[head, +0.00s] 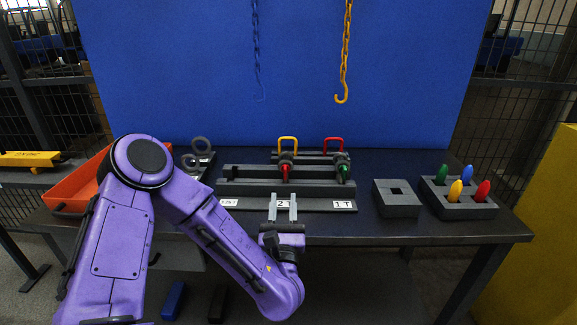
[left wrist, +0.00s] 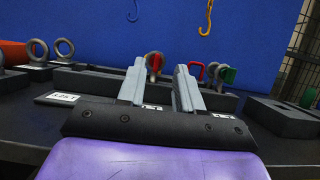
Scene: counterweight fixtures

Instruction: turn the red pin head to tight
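The red pin head (head: 285,173) points toward me at the middle of the dark grey fixture (head: 240,188), below a yellow shackle loop (head: 288,141) and behind the "2 T" label. In the left wrist view the red pin head (left wrist: 153,62) shows beyond the fingers, near the left finger. A green pin head (head: 344,174) sits to its right, below a red shackle loop (head: 333,141). My left gripper (head: 283,197) is open and empty, in front of the fixture and short of the red pin head. Its spread fingers also show in the left wrist view (left wrist: 159,66). My right gripper is not in view.
A grey block with a square hole (head: 396,190) and a holder (head: 468,210) with several coloured pegs stand at the right. Grey ring parts (head: 201,142) and an orange bin (head: 82,185) are at the left. A yellow hook (head: 341,98) hangs above by the blue panel.

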